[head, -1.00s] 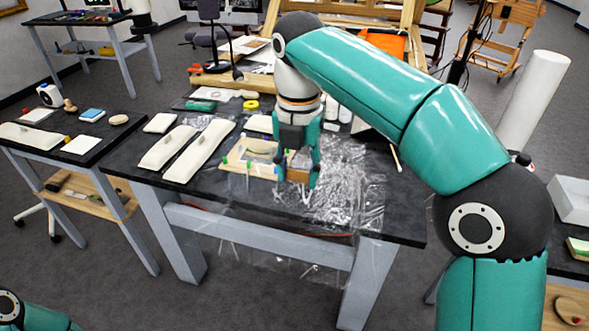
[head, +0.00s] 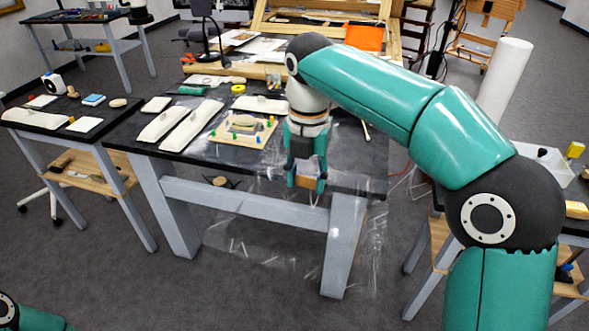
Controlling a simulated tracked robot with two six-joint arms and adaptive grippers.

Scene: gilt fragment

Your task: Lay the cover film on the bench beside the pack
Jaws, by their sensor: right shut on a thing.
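The cover film (head: 375,238) is a clear, wrinkled sheet that hangs over the bench's front edge and down past its right front leg. Its outline is hard to follow against the floor. My right gripper (head: 306,184) is at the front edge of the bench (head: 350,150), pointing down, shut on a small brown block-like piece at the film. The pack (head: 243,131), a pale board with several coloured pegs and an oval piece, lies on the bench, left of and behind the gripper. Only a bit of my left arm shows at bottom left; its gripper is out of view.
Long pale padded strips (head: 190,126) lie left of the pack. A yellow ring (head: 238,88) and other small items lie behind it. The bench top right of my gripper looks mostly clear. Side tables (head: 30,130) stand left and right.

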